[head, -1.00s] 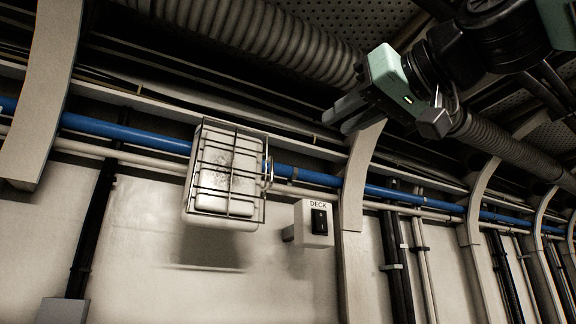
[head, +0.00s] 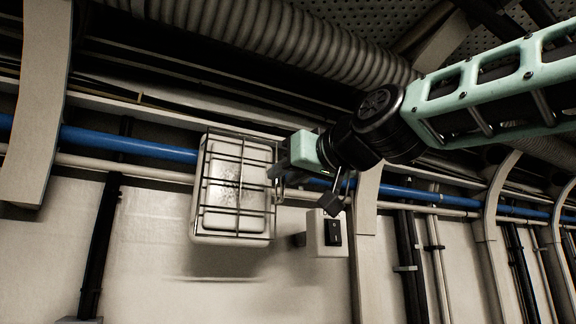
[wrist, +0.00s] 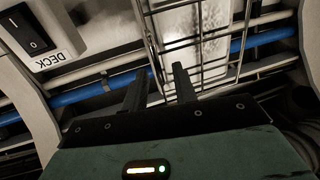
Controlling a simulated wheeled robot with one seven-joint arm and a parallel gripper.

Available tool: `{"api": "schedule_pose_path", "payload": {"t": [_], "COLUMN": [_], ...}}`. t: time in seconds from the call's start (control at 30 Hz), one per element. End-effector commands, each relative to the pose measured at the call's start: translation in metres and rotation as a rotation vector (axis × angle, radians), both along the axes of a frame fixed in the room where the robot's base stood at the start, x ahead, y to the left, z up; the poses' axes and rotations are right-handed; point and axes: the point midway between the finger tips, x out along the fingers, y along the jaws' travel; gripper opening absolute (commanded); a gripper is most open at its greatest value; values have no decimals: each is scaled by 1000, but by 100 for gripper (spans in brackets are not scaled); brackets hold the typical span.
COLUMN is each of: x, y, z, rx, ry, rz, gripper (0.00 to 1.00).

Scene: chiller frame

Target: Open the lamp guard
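The lamp guard (head: 236,158) is a wire cage lying over the pale, rectangular wall lamp (head: 232,190) in the head view. It looks closed over the lamp's front. In the wrist view the guard's bars (wrist: 152,30) run just beyond my fingers, with the bright lamp face (wrist: 195,40) behind them. My gripper (wrist: 161,70) is at the guard's right edge, its two dark fingers apart with a gap between them. The guard's loop handle on that edge is mostly hidden behind my gripper in the head view. I cannot tell whether the fingers touch the wire.
A switch box (head: 328,233) with a black rocker is on the wall just below right of my gripper; its DECK label shows in the wrist view (wrist: 52,60). A blue pipe (head: 130,143) runs behind the lamp. A ribbed duct (head: 300,45) passes above. A pale frame rib (head: 366,215) stands to the right.

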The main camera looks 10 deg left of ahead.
Motion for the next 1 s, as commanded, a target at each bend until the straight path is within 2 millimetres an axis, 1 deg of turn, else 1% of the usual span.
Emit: {"api": "schedule_pose_path", "payload": {"t": [0.3,0.33,0.37,0.4,0.43,1.0], "x": [2,2,2,2,2,2], "y": [2,2,2,2,2,2], "z": [-1,-1,-1,-1,-1,-2], "rx": [1,1,1,1,0,-1], "ry": [1,1,1,1,1,1], "rz": [0,0,0,0,0,-1], "gripper": [28,26,17,6,0,0]}}
